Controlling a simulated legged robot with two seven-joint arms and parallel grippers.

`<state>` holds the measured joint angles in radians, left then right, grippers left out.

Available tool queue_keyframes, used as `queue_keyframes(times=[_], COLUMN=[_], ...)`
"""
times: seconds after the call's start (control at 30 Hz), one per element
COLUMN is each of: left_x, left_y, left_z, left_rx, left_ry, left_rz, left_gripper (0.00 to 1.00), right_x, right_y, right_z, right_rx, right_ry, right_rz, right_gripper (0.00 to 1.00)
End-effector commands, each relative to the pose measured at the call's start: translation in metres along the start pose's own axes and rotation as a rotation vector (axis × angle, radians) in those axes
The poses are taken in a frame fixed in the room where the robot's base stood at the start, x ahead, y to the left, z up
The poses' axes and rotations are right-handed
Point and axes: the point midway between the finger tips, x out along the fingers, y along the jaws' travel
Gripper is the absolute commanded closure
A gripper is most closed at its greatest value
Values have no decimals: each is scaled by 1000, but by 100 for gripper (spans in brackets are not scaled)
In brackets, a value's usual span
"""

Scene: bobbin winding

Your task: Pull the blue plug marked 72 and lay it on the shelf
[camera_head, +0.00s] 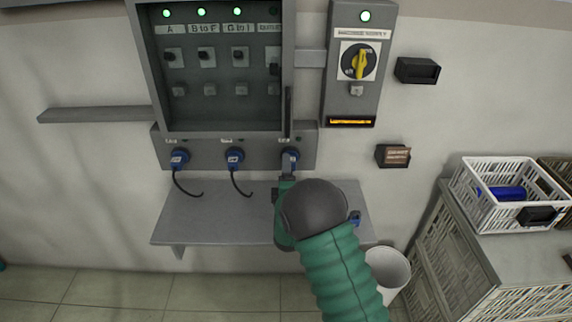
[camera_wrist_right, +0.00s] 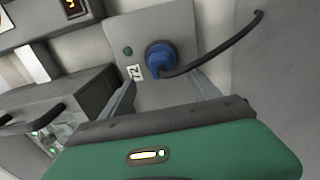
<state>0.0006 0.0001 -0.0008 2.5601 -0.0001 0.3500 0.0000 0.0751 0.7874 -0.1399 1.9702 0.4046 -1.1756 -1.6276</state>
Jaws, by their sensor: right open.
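Three blue plugs sit in the grey socket strip below the panel in the head view: a left one (camera_head: 180,158), a middle one (camera_head: 234,156) and a right one (camera_head: 290,157). My right gripper (camera_head: 288,174) is just below the right plug and partly hides it. In the right wrist view the blue plug (camera_wrist_right: 160,57) is seated in its socket beside a tag reading 72 (camera_wrist_right: 134,72), with a dark cable. My open right gripper (camera_wrist_right: 165,93) points at it, with a finger to each side; contact cannot be told. The grey shelf (camera_head: 205,217) is below. My left gripper is not in view.
A small blue item (camera_head: 355,218) shows at the shelf's right end, partly behind my arm. A white bin (camera_head: 388,268) stands below right. A white basket (camera_head: 500,205) sits on the cabinet. The open panel (camera_head: 215,110) is above. The shelf's left part is clear.

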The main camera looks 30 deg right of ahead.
Motion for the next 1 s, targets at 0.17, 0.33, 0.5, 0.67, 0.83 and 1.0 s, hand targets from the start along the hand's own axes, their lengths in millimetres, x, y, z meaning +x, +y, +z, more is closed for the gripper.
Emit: queue_keyframes(times=[0.17, 0.33, 0.5, 0.67, 0.83, 1.0], left_x=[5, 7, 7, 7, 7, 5], left_y=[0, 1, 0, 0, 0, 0], left_z=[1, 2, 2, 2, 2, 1], left_rx=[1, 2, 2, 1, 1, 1], left_ry=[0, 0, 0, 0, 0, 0], left_rz=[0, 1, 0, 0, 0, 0], left_gripper=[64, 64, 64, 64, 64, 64], right_x=[28, 40, 43, 43, 44, 44], right_y=[-3, -1, 1, 0, -1, 1], right_z=[5, 2, -1, 1, 3, 2], right_rx=[2, 0, -2, -1, 0, -2], right_ry=[-3, -2, -1, -2, -2, -2], right_rz=[-1, 0, 1, 0, -1, 0], right_gripper=[29, 29, 29, 29, 29, 29])
